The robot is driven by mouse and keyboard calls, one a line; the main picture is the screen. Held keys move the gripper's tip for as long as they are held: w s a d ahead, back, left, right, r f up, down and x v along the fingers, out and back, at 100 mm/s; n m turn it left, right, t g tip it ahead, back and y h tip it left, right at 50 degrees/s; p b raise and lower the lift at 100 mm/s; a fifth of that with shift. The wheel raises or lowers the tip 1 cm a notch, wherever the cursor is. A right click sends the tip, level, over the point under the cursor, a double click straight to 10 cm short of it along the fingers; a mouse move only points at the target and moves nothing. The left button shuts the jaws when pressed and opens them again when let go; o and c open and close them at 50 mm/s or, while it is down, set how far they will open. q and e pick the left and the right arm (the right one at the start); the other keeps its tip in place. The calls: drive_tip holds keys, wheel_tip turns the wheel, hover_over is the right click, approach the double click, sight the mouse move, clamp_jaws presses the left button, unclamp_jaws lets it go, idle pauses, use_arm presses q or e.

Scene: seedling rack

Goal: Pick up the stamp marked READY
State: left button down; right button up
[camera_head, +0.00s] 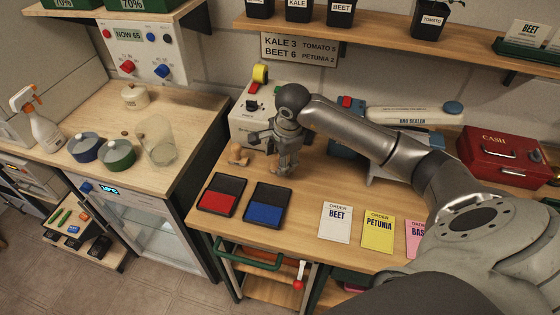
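A small wooden stamp-like object (238,156) stands on the wooden workbench (310,190), left of my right gripper. Another wooden piece (271,146) shows beside the fingers, partly hidden by the gripper. I can read no marking on either, so I cannot tell which says READY. My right gripper (286,168) points down over the bench, just behind the ink pads; I cannot tell whether its fingers are apart or hold anything. A red ink pad (221,203) and a blue ink pad (266,214) lie open in front. My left gripper is not in view.
Order cards for BEET (335,223) and PETUNIA (378,234) lie at the bench front. A white machine (243,116) stands behind the stamps. The bag sealer (412,114) and red cash box (500,155) stand at the back right. A shelf (390,46) runs above.

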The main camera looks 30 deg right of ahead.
drive_tip(key=c, duration=1.1)
drive_tip(key=shift+r+b, duration=0.55)
drive_tip(key=s+r+b, duration=0.1)
drive_tip(key=s+r, duration=0.3)
drive_tip(key=s+r+b, duration=0.2)
drive_tip(key=s+r, duration=0.2)
drive_tip(key=s, duration=0.1)
drive_tip(key=s+a+r+b, duration=0.1)
drive_tip(key=s+r+b, duration=0.1)
drive_tip(key=s+r, duration=0.2)
drive_tip(key=shift+s, duration=0.55)
